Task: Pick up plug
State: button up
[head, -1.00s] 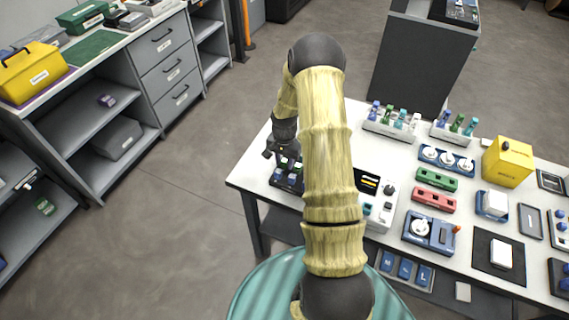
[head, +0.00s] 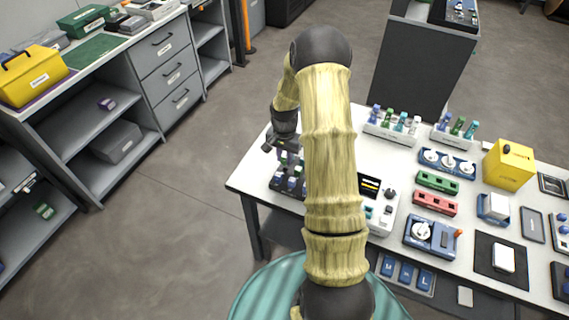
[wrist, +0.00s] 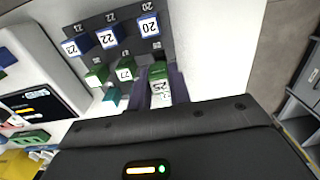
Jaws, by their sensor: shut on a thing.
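My gripper (wrist: 159,92) is shut on a plug (wrist: 160,87) in the wrist view. This plug has a green body and a white numbered label that is hard to read, and it sits between the two dark fingers. Beyond it is the dark plug rack (wrist: 124,49). The rack holds several blue and green plugs with white numbered labels, such as a blue plug (wrist: 149,26) at the upper right. In the head view my gripper (head: 283,148) is just above the rack (head: 280,180) at the table's left end. The held plug is too small there to make out clearly.
A white device with a lit screen (head: 369,185) stands right of the rack, partly behind my arm. Racks of coloured connectors (head: 392,126), a yellow box (head: 508,165) and several fixtures crowd the white table. Open floor lies left of the table.

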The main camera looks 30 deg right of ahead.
aim_at(285, 156)
notch_tip(285, 156, up, 6)
jog(key=shift+f+b, duration=0.1)
jog(key=shift+b, duration=0.25)
jog(key=shift+a, duration=0.1)
jog(key=o, duration=0.3)
jog(key=c, duration=0.3)
jog(key=a+f+n, duration=0.3)
jog(key=a, duration=0.2)
jog(key=a+f+n, duration=0.3)
jog(key=a+n, duration=0.1)
jog(key=a, duration=0.1)
jog(key=a+f+n, duration=0.2)
jog(key=a+n, duration=0.1)
jog(key=a, duration=0.2)
jog(key=shift+a+f, duration=0.2)
jog(key=shift+f, duration=0.2)
jog(key=shift+w, duration=0.1)
